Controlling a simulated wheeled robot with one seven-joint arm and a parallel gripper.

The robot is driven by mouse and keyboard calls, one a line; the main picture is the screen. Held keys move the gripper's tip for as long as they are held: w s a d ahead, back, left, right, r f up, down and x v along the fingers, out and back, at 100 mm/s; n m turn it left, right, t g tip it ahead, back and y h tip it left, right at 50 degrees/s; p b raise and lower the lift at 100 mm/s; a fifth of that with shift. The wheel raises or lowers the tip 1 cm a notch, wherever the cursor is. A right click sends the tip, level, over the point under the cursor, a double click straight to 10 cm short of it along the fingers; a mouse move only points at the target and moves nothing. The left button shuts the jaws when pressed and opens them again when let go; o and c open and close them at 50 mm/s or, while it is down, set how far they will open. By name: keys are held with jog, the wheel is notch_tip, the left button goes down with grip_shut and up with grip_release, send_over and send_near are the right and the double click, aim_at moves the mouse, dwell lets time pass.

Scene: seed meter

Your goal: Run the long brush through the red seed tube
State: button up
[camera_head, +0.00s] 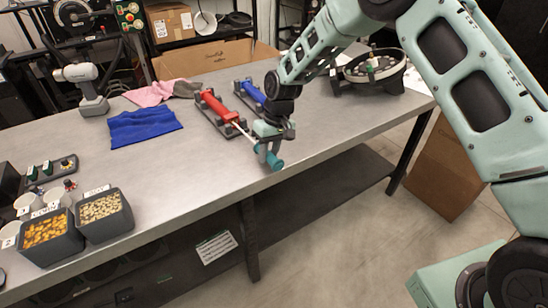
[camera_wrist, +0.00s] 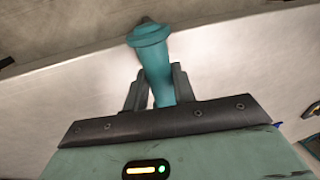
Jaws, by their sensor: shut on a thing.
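The red seed tube (camera_head: 217,105) lies in a dark cradle on the grey workbench. The long brush has a teal handle (camera_head: 274,162) and a thin pale shaft (camera_head: 240,130). The shaft runs from the handle toward the near end of the red tube, in line with it; whether its tip is inside the tube I cannot tell. My gripper (camera_head: 266,147) is shut on the teal handle near the bench's front edge. In the wrist view the handle (camera_wrist: 153,62) stands up between the two fingers. The brush's bristles are not visible.
A blue tube (camera_head: 252,91) lies in a second cradle just right of the red one. A blue cloth (camera_head: 144,125), pink cloth (camera_head: 150,93) and drill (camera_head: 88,90) lie left. Two seed bins (camera_head: 104,231) stand front left. A round device (camera_head: 373,68) stands right.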

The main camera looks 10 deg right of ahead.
aim_at(248, 136)
jog(key=shift+w+a+b, duration=0.4)
jog(key=shift+w+a, duration=0.3)
jog(key=shift+w, duration=1.1)
jog(key=shift+w+a+b, duration=0.35)
jog(key=shift+w+a, duration=0.3)
jog(key=shift+w, duration=1.1)
jog(key=shift+w+a+b, duration=0.4)
jog(key=shift+w+a, duration=0.3)
jog(key=shift+w, duration=1.1)
jog(key=shift+s+d+r+p, duration=0.1)
jog(key=shift+s+d+p, duration=0.15)
jog(key=shift+s, duration=0.4)
jog(key=shift+s+d+p, duration=0.15)
jog(key=shift+s+d, duration=0.1)
jog(key=shift+s, duration=0.4)
jog(key=shift+s+d+p, duration=0.25)
jog(key=shift+s+d, duration=0.4)
jog(key=shift+s, duration=1)
jog(key=shift+s+d+p, duration=0.25)
jog(key=shift+s+d, duration=0.4)
jog(key=shift+s, duration=1.05)
jog(key=shift+s+d+p, duration=0.25)
jog(key=shift+s+d, duration=0.4)
jog(key=shift+s, duration=1)
